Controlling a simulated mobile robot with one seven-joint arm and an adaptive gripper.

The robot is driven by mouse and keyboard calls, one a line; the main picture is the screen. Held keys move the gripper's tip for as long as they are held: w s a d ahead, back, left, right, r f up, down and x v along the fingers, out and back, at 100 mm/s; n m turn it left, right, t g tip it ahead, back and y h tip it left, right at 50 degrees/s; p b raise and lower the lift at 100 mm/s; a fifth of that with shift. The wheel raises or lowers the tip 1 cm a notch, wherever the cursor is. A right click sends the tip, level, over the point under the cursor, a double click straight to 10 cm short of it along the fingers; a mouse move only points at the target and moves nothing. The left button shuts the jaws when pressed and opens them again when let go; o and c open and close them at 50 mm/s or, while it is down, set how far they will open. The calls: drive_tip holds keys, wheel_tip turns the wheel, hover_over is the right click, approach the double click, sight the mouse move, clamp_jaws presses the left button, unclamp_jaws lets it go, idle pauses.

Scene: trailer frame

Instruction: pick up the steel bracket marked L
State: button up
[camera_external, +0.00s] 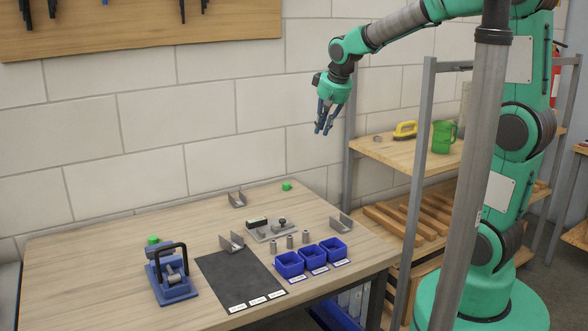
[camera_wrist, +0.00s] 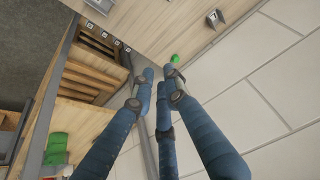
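Three small steel brackets show on the wooden table in the external view: one at the back (camera_external: 237,199), one at the dark mat's far edge (camera_external: 231,243), one near the right edge (camera_external: 341,223). I cannot read an L on any of them. One bracket also shows at the top of the wrist view (camera_wrist: 217,19); I cannot tell which. My gripper (camera_external: 324,130) hangs in the air above and beyond the table's back right, far from all brackets. Its blue fingers (camera_wrist: 159,73) are apart with nothing between them.
Three blue bins (camera_external: 312,258) and several metal cylinders (camera_external: 290,242) stand near a grey fixture (camera_external: 272,230). A blue clamp device (camera_external: 171,275) stands at left, and a green piece (camera_external: 286,186) lies at the back. A shelf (camera_external: 400,155) and upright post (camera_external: 477,150) stand at right.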

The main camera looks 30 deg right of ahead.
drive_tip(key=w+a+f+p, duration=0.2)
drive_tip(key=w+a+f, duration=0.6)
drive_tip(key=w+f, duration=0.2)
drive_tip(key=w+a+f+p, duration=0.3)
drive_tip(key=w+a+f, duration=0.5)
drive_tip(key=w, duration=0.7)
wheel_tip(320, 180, down, 2)
drive_tip(key=shift+a+f, duration=0.15)
drive_tip(key=shift+a, duration=0.2)
drive_tip(key=shift+f+g, duration=0.1)
drive_tip(key=shift+g, duration=0.2)
hover_over(243, 202)
drive_tip(key=s, duration=0.1)
drive_tip(key=shift+d+f+b, duration=0.15)
drive_tip(key=shift+f+b, duration=0.05)
drive_tip(key=shift+f, duration=1.65)
drive_tip(key=shift+d+f+b, duration=0.1)
drive_tip(key=shift+f+b, duration=0.1)
drive_tip(key=shift+f, duration=1.65)
drive_tip(key=shift+f, duration=0.1)
drive_tip(key=shift+b+x, duration=0.3)
drive_tip(key=shift+x, duration=2.35)
